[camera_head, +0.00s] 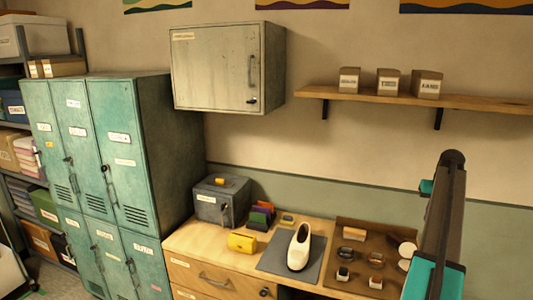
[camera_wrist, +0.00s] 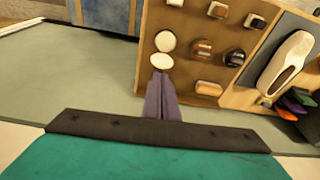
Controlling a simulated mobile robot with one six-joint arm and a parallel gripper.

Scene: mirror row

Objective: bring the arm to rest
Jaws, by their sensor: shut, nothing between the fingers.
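My gripper (camera_wrist: 161,80) shows in the wrist view with its two dark fingers together, shut and empty. Its fingertips appear in front of the lower edge of the brown tray (camera_wrist: 225,72), close to two round white pieces in the picture. I cannot tell the height of the fingers above the tray. In the head view my arm, dark with teal parts, rises at the right and covers the right end of the tray (camera_head: 345,225). The fingers cannot be made out in that view.
The wooden desk (camera_head: 185,240) holds a white shoe (camera_head: 299,246) on a grey mat (camera_head: 270,264), a yellow item (camera_head: 241,242) and a grey box (camera_head: 221,203). A wall cabinet (camera_head: 215,68) and a shelf (camera_head: 480,101) with three boxes hang above. Teal lockers (camera_head: 130,150) stand left.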

